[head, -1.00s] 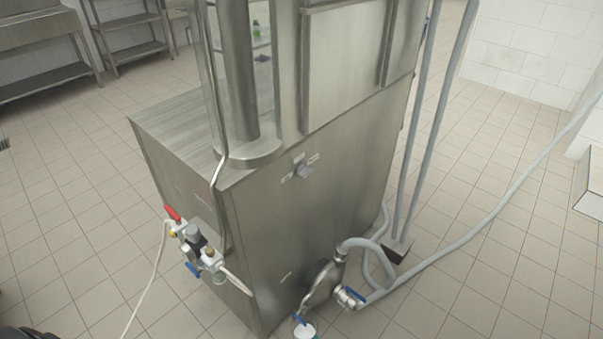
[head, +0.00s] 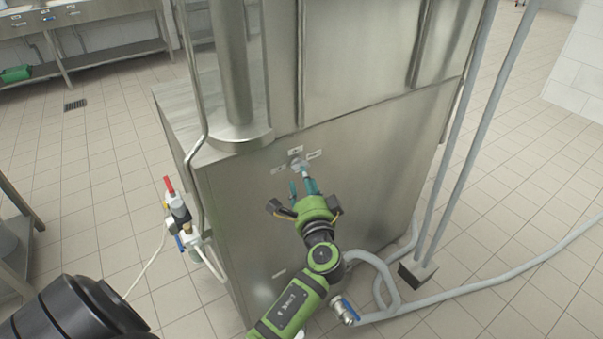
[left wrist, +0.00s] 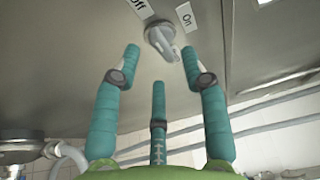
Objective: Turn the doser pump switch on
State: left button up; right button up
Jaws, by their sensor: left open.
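The doser pump switch (head: 299,164) is a small grey rotary knob on the side panel of the steel machine (head: 365,150), with small white labels around it. In the left wrist view the knob (left wrist: 160,38) sits just beyond my fingertips, between an "Off" label (left wrist: 140,8) and an "On" label (left wrist: 187,15). Which label its handle points to I cannot tell. My left gripper (head: 305,187) has teal fingers and is just in front of the knob. In the wrist view its fingers (left wrist: 161,55) are spread open and hold nothing. My right gripper is not in view.
A valve group with red and blue handles (head: 180,212) is on the machine's left side. Grey hoses and a blue-handled valve (head: 345,309) lie at its lower right, by two upright pipes (head: 455,160). Tiled floor (head: 530,200) is open on the right.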

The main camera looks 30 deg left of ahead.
pick_arm(q)
jog(key=shift+x, duration=1.9)
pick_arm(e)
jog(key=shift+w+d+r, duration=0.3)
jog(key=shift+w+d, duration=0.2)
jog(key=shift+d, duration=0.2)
pick_arm(q)
jog(key=shift+w+d, duration=0.1)
grip_shut()
jog(key=shift+p, duration=0.35)
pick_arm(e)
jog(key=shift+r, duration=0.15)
